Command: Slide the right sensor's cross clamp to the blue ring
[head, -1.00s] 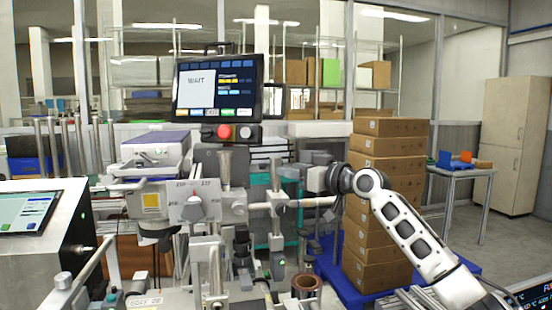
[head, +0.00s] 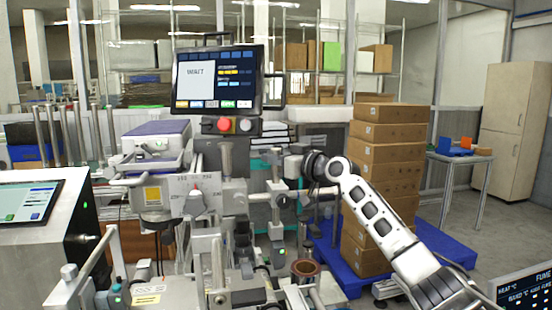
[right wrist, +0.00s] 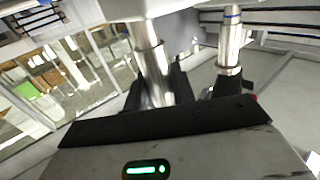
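In the head view my right gripper (head: 288,166) is at the upper part of a metal cross clamp and post (head: 276,200) on the machine's right side. In the right wrist view the grey palm with a green light and black finger parts (right wrist: 190,88) show. A thick shiny post (right wrist: 150,65) rises between dark parts there. A thinner rod (right wrist: 230,45) stands to its right and carries a blue ring (right wrist: 232,16) near the top edge. Contact and finger opening are unclear. My left gripper is not in view.
A monitor (head: 218,82) stands above the machine. The front dial block (head: 195,196) is left of the clamp. A brown roll (head: 305,270) is below right. A carton stack (head: 388,150) on a blue pallet (head: 445,249) stands behind my right arm.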

